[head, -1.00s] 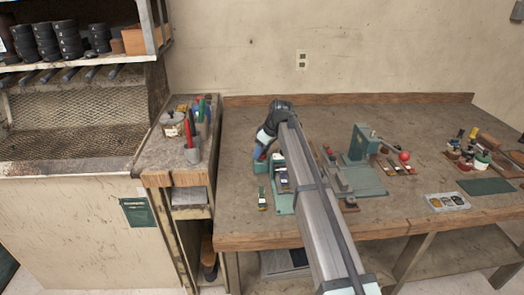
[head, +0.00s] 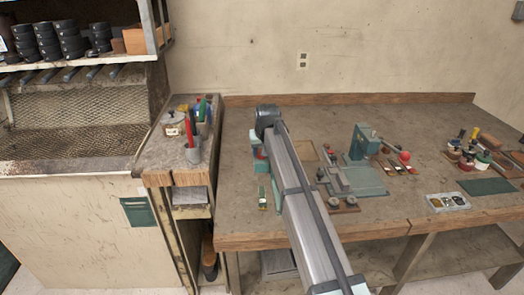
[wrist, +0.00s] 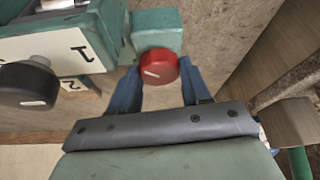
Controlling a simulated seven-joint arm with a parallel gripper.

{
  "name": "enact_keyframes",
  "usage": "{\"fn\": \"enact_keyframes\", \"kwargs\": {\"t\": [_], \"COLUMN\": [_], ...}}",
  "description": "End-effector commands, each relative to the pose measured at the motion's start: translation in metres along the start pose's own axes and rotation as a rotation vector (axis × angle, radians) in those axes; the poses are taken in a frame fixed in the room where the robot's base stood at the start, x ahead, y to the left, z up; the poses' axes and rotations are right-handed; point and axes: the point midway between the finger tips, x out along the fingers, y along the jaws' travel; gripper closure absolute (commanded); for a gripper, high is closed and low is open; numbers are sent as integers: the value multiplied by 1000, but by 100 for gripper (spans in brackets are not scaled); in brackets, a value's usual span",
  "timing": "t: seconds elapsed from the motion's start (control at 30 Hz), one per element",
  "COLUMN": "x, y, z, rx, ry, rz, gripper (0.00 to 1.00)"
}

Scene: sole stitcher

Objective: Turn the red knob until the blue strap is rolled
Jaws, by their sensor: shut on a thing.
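The red knob (wrist: 157,67) sits on a small teal block (wrist: 158,30) in the wrist view, a white mark on its face. My gripper (wrist: 159,74) has its two blue fingers on either side of the knob and is shut on it. A teal machine body (wrist: 60,48) with labels 1 and 2 stands to the left of the knob. The blue strap cannot be made out in either view. In the head view my arm covers most of the machine; a bit of teal housing (head: 260,167) shows left of it.
A black knob (wrist: 28,86) sticks out left of my fingers. On the bench (head: 235,215) a green machine (head: 362,142) stands to the right, with a grey tray (head: 447,202) farther right. A cup of tools (head: 192,152) stands on the left side cabinet.

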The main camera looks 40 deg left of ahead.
Motion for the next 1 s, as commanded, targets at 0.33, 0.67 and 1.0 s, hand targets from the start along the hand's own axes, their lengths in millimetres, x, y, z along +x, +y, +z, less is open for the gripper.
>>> {"fn": "enact_keyframes", "kwargs": {"t": [0.33,0.67,1.0], "x": [0,0,0], "y": [-2,-2,-2], "z": [0,0,0], "rx": [152,189,188], "ry": [0,-1,-2], "rz": [64,78,78], "gripper": [83,83,48]}}
